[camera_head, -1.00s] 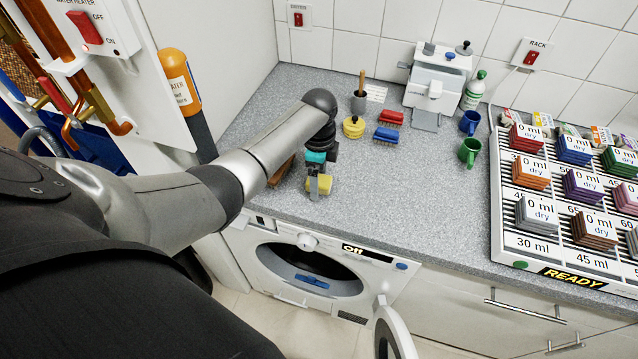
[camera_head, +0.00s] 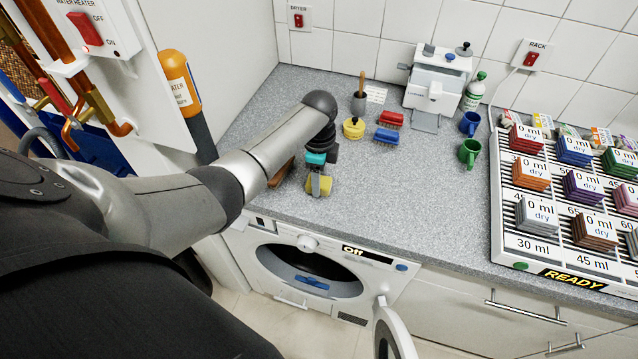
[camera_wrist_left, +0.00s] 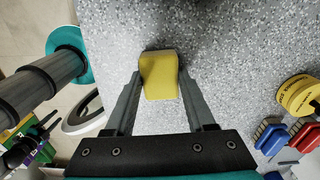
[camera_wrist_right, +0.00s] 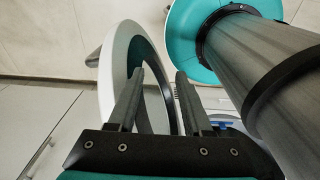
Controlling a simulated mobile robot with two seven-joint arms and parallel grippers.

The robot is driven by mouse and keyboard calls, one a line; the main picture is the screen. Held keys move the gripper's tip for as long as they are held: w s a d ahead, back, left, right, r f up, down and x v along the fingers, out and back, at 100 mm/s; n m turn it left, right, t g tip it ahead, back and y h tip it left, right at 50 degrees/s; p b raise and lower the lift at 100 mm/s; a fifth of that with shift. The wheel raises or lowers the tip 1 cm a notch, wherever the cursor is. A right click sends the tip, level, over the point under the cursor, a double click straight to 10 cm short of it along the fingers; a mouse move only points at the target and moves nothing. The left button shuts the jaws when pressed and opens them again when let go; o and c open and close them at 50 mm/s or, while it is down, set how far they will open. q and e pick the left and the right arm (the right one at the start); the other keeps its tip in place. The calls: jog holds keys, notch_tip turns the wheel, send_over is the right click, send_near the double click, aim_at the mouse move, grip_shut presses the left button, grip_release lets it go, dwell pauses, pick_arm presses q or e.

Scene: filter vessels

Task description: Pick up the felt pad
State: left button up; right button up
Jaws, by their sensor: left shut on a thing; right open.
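A yellow pad with a grey edge, which I take as the felt pad (camera_head: 321,186), is at the front of the grey counter. My left gripper (camera_head: 315,180) points down at it from above. In the left wrist view the pad (camera_wrist_left: 159,78) sits between the two fingertips and the left gripper (camera_wrist_left: 160,77) is shut on it. I cannot tell how far the pad is above the counter. My right gripper (camera_wrist_right: 159,77) shows only in its own wrist view, open and empty, in front of the round dryer door (camera_wrist_right: 137,45).
The dryer (camera_head: 310,272) stands below the counter with its door (camera_head: 392,335) open. A rack (camera_head: 497,200) of coloured pad stacks is at right. The middle counter is clear.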

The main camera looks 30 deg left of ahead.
pick_arm(q)
jog(key=shift+r, duration=0.1)
jog(key=shift+c, duration=0.2)
notch_tip(320, 180, up, 20)
jog(key=p, duration=0.3)
